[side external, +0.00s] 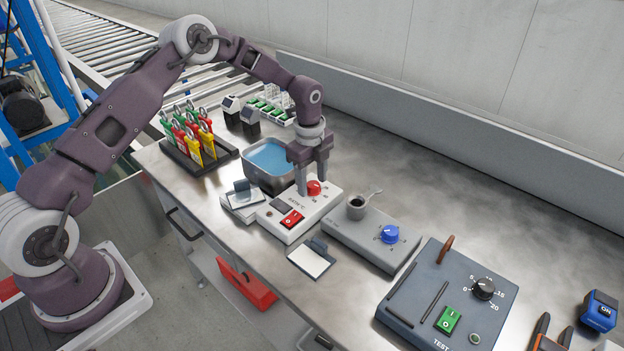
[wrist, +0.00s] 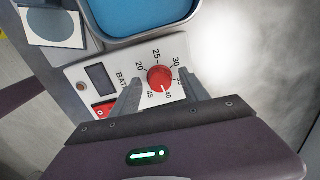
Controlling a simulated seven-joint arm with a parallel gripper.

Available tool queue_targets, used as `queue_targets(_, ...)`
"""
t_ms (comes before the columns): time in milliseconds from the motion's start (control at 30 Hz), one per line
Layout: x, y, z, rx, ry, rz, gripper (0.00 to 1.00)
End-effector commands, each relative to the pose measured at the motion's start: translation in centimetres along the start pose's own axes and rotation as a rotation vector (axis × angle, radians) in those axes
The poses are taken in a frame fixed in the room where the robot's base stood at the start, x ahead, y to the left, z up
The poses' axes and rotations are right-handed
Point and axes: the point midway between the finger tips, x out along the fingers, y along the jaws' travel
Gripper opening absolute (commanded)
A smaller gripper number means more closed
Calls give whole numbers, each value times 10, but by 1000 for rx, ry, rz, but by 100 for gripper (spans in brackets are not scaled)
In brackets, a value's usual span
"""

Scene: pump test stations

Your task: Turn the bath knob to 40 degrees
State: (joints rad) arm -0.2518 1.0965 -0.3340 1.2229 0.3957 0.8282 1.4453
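The red bath knob (wrist: 160,78) sits on the white bath control box (wrist: 84,74), its dial marked from 20 to 45. In the wrist view, its white pointer line faces the 40 mark, towards my palm. The knob also shows in the side view (side external: 314,188), on the white box (side external: 291,226). My gripper (wrist: 160,75) is open, with one finger on each side of the knob and a visible gap to it on both sides. In the side view, my gripper (side external: 311,182) points down at the box.
A metal water bath (side external: 268,160) stands directly behind the box. A grey unit with a blue knob (side external: 390,234) and a dark cup (side external: 356,207) is to the right. A test box (side external: 448,300) stands further right. A rack of colored tags (side external: 196,140) is at left.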

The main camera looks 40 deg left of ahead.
Motion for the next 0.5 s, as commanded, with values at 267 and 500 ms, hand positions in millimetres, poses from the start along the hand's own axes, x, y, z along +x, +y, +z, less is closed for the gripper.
queue_targets(267,-12,-1,0,0,-1,-3,53)
queue_targets(500,-59,-1,1,-1,-1,-2,53)
